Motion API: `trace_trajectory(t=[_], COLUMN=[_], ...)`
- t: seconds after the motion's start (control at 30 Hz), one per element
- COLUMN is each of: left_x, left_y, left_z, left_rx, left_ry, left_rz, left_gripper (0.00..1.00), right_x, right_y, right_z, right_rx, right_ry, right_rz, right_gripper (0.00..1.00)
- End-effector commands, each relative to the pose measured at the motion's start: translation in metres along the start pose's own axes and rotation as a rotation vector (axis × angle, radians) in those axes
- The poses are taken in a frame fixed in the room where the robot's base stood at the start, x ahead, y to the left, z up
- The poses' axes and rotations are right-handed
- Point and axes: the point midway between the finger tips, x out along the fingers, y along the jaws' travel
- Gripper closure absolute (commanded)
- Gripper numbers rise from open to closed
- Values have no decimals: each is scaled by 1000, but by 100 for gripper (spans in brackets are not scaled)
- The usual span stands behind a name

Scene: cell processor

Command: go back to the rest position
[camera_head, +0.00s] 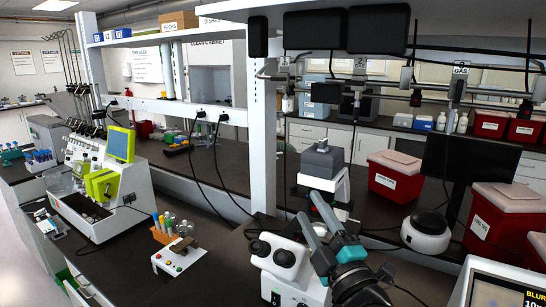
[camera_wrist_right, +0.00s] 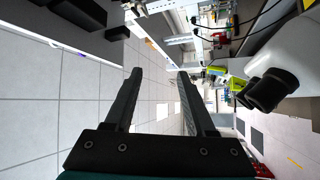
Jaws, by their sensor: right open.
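My right gripper (camera_head: 308,206) is in the lower middle of the head view, its two grey-teal fingers pointing up and to the left. It is open, and nothing shows between its fingers. My left gripper is not in view. The right gripper is close to a white microscope (camera_head: 292,273) with dark eyepieces. The microscope also shows at the right of the wrist view (camera_wrist_right: 295,50). I cannot tell the exact gap between them.
A white and green cell processor (camera_head: 133,205) stands on the left bench. A tube rack (camera_head: 163,236) and a button box (camera_head: 178,258) are near it. Red bins (camera_head: 395,180) stand right of the gripper. A monitor (camera_head: 500,290) is at bottom right.

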Motion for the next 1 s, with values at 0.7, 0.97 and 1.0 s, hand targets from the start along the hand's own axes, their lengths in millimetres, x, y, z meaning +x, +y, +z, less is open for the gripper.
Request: trace_trajectory(t=[0.7,0.97,1.0], left_x=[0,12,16], left_y=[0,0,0], left_z=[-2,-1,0], left_rx=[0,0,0], left_ry=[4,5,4], left_rz=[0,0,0], left_gripper=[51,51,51], right_x=[-324,-385,-386], right_y=[-174,-210,-221], right_z=[65,55,59], right_rx=[953,1027,1026], right_ry=[-1273,-1457,-1458], right_rz=[-688,-814,-816], right_gripper=[45,45,45])
